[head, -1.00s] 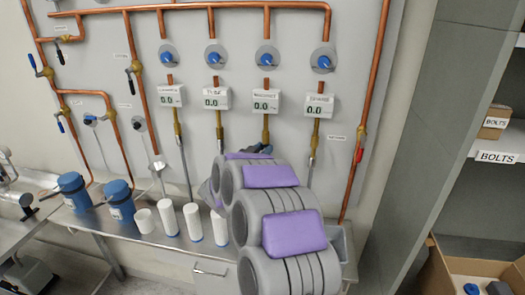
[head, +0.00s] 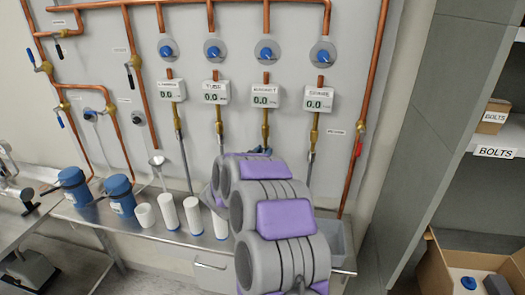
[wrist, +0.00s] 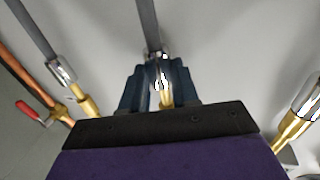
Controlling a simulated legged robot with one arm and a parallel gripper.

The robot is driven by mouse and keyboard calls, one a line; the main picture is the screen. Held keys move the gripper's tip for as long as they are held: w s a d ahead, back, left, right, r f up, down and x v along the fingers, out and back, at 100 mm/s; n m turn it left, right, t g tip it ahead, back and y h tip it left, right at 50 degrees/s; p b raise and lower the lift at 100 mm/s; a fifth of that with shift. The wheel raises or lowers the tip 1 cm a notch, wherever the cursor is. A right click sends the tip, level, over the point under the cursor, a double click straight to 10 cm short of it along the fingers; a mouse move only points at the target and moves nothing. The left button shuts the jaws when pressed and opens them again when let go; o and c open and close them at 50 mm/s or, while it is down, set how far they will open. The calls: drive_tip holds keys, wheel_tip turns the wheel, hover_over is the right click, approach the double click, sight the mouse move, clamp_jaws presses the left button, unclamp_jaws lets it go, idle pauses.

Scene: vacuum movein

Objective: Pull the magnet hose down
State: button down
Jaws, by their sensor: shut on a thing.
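The magnet hose is the grey hose below the third gauge from the left on the wall panel. In the wrist view the magnet hose (wrist: 149,25) runs from a silver end and brass fitting (wrist: 165,97) between my fingers. My gripper (wrist: 160,82) has dark blue fingers shut on the hose at this joint. In the head view my gripper (head: 260,151) is just below the third gauge's brass fitting (head: 265,124). My arm hides the lower hose there. I cannot tell whether the hose is still seated in the fitting.
Neighbouring hoses (head: 219,146) hang close on both sides. A red-handled valve (head: 358,148) is at the right. A shelf with boxes (head: 492,117) is at the far right.

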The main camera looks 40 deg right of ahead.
drive_tip(key=c, duration=1)
unclamp_jaws()
drive_tip(key=shift+f, duration=0.35)
drive_tip(key=shift+o, duration=0.8)
drive_tip(key=shift+r, duration=0.1)
drive_tip(key=shift+a, duration=0.1)
drive_tip(key=p+v, duration=0.3)
drive_tip(key=v, duration=1.4)
drive_tip(key=shift+a, duration=0.2)
